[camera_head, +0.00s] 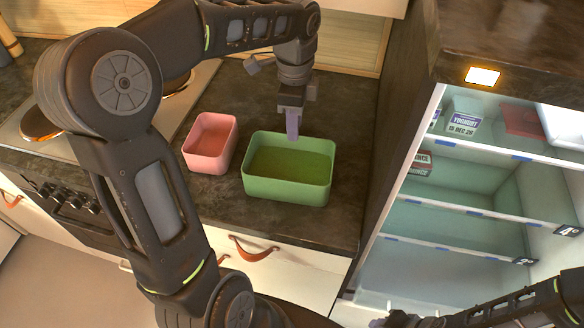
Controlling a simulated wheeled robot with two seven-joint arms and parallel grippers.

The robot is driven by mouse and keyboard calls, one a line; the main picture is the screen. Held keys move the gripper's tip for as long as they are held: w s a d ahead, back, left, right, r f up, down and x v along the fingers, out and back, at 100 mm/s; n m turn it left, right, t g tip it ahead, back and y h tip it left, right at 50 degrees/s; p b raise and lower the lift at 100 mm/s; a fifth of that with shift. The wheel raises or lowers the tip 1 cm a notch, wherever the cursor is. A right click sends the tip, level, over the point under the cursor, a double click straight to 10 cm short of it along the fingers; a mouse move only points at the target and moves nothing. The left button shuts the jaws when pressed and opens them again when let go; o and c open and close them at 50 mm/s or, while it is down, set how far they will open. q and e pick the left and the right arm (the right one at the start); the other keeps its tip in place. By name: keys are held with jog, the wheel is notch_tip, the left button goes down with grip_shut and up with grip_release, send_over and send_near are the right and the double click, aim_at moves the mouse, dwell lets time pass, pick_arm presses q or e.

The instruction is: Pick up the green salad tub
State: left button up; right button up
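The green salad tub (287,190) is an open rectangular tub standing upright on the dark countertop, with a darker green inside. My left gripper (293,128) points down at the tub's far rim, its fingertip overlapping that rim in the picture. Only one pale purple finger shows clearly, so I cannot tell whether it is shut on the rim or apart from it. My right gripper (388,321) shows only partly at the bottom edge, low in front of the fridge, and its fingers are unclear.
A smaller pink tub (209,161) stands just left of the green one. A stove (50,150) is at the left. An open fridge (455,205) at the right holds a yoghurt box (463,121) and other items. Dark counter (340,215) is bare right of the tub.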

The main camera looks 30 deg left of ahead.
aim_at(295, 158)
pick_arm(q)
jog(key=shift+f, duration=1.35)
jog(key=shift+f, duration=0.1)
notch_tip(295, 158, down, 5)
jog(key=shift+w+f+p, duration=0.1)
jog(key=shift+p, duration=0.7)
grip_shut()
dwell(0.4)
